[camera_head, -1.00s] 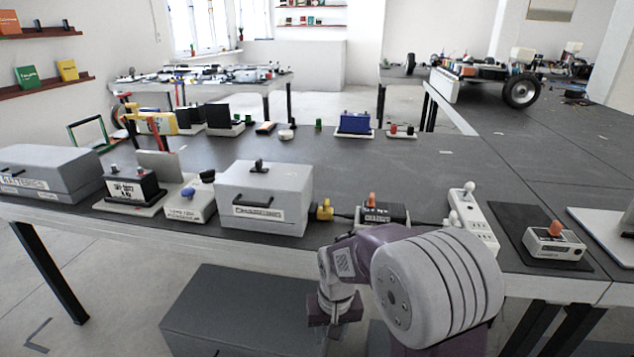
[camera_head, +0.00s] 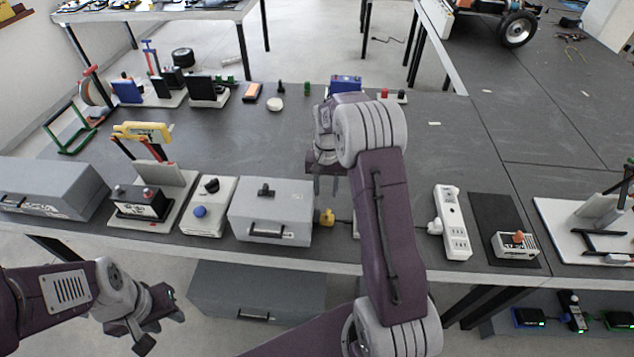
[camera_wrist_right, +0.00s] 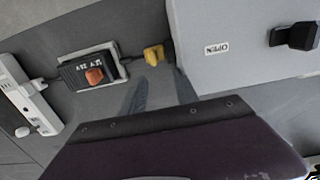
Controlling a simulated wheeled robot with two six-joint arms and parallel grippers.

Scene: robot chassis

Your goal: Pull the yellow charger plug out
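The yellow plug (camera_head: 326,217) sits at the right side of a grey box (camera_head: 271,207) with a black handle. In the right wrist view the yellow plug (camera_wrist_right: 153,54) is next to the box's edge, and a dark cord runs from it to a black unit with an orange knob (camera_wrist_right: 94,75). In the head view my right arm hides that unit. My right gripper (camera_head: 327,190) points down, its two fingers apart and empty, just above and behind the plug, not touching it. My left gripper (camera_head: 158,328) is low at the front left, off the table, its fingers apart.
A white power strip (camera_head: 453,222) with a white plug in it lies to the right. A switch box with an orange knob (camera_head: 516,243) is further right. A white unit with a blue knob (camera_head: 200,213) stands left of the grey box.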

